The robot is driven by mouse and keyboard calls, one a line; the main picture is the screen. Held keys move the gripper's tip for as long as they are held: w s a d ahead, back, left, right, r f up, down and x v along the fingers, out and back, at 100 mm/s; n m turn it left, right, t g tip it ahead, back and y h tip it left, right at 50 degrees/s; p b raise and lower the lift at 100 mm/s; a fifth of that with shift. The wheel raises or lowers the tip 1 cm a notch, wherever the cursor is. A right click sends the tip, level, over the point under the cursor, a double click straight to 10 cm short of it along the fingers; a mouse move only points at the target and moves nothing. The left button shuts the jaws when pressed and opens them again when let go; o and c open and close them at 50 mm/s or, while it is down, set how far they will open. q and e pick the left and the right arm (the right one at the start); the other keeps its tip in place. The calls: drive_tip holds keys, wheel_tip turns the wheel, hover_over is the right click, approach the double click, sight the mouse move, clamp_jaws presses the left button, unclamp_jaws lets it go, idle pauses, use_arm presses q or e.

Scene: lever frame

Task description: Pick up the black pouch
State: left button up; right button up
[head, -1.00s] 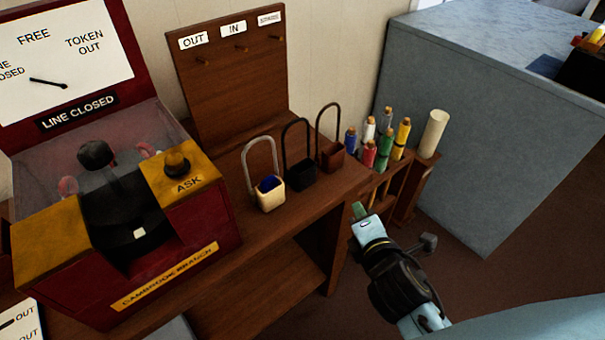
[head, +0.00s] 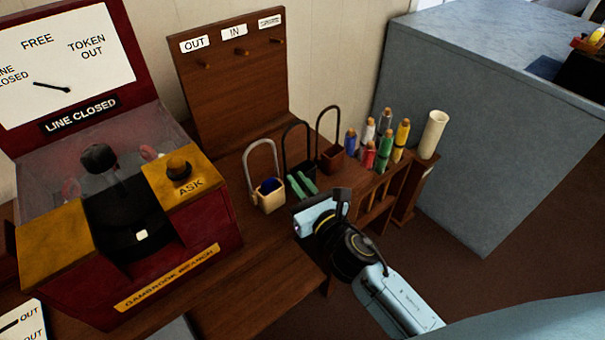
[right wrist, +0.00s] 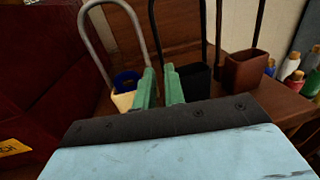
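The black pouch (head: 303,167) stands on the wooden shelf, its tall loop handle upright, between a cream pouch (head: 269,194) and a brown pouch (head: 331,158). My right gripper (head: 302,184) is in front of it, and its green fingers hide part of its body in the head view. In the right wrist view, the black pouch (right wrist: 197,79) is just ahead and to the right of the fingers (right wrist: 160,88). The fingers are apart with a narrow empty gap. Whether they touch the pouch I cannot tell. My left gripper is not in view.
A red token machine (head: 180,240) stands at the left. A board with pegs (head: 235,80) rises behind the pouches. Several coloured bottles (head: 386,145) and a cream cylinder (head: 433,134) stand at the right, beside a grey cabinet (head: 480,120).

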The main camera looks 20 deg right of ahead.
sight(285, 161)
drive_tip(key=shift+w+a+r, duration=0.1)
drive_tip(key=shift+w+a, duration=0.05)
drive_tip(key=shift+w, duration=0.8)
drive_tip(key=shift+w+a+r, duration=0.1)
drive_tip(key=shift+w+a, duration=0.05)
drive_tip(key=shift+w, duration=0.8)
drive_tip(key=shift+w+a+r, duration=0.1)
drive_tip(key=shift+w+a, duration=0.05)
drive_tip(key=shift+w, duration=0.8)
drive_tip(key=shift+c, duration=0.4)
clamp_jaws()
drive_tip(key=shift+r+p, duration=0.1)
drive_tip(key=shift+p, duration=0.2)
wheel_tip(285, 161, up, 18)
drive_tip(key=p, duration=0.7)
drive_tip(key=shift+p, duration=0.35)
